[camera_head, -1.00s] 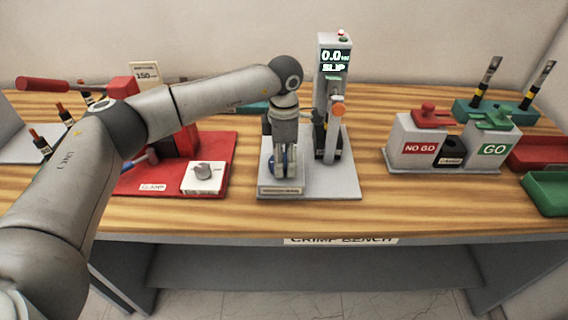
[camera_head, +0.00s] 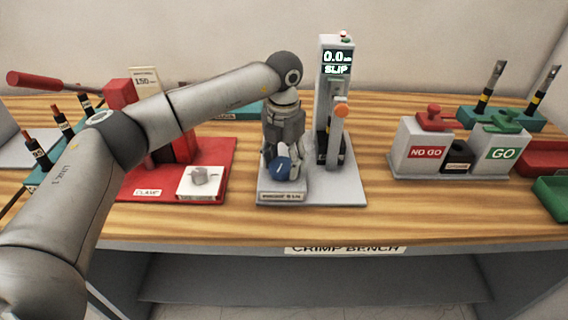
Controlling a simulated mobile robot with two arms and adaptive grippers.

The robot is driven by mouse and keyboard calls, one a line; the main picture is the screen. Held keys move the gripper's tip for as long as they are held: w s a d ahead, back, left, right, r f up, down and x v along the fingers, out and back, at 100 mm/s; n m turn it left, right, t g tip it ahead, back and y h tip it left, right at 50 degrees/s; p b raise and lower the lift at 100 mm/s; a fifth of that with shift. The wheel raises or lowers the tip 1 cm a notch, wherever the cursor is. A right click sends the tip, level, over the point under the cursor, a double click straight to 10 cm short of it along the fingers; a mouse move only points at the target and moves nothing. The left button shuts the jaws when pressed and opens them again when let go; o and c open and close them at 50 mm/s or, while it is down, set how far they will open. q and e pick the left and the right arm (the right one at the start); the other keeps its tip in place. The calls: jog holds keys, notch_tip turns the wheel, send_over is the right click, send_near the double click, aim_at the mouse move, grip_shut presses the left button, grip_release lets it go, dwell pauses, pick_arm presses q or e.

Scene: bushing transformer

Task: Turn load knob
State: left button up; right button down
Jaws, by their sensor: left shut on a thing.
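The load knob is a blue round knob (camera_head: 281,169) low on the front of the grey pull tester (camera_head: 340,187), above a small label plate. My left gripper (camera_head: 279,157) comes down over the knob from above and is shut on it, hiding its upper part. My right gripper is out of view.
The NO GO (camera_head: 425,153) and GO (camera_head: 500,153) blocks stand right. Wood between tester and blocks is clear.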

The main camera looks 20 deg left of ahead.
aim_at(283, 162)
pick_arm(q)
jog(key=shift+a+r+n, duration=0.1)
jog(key=shift+a+n, duration=0.05)
jog(key=shift+n, duration=1.15)
jog(key=shift+b, duration=0.3)
jog(key=o, duration=0.9)
jog(key=shift+o, duration=0.5)
notch_tip(283, 162, up, 12)
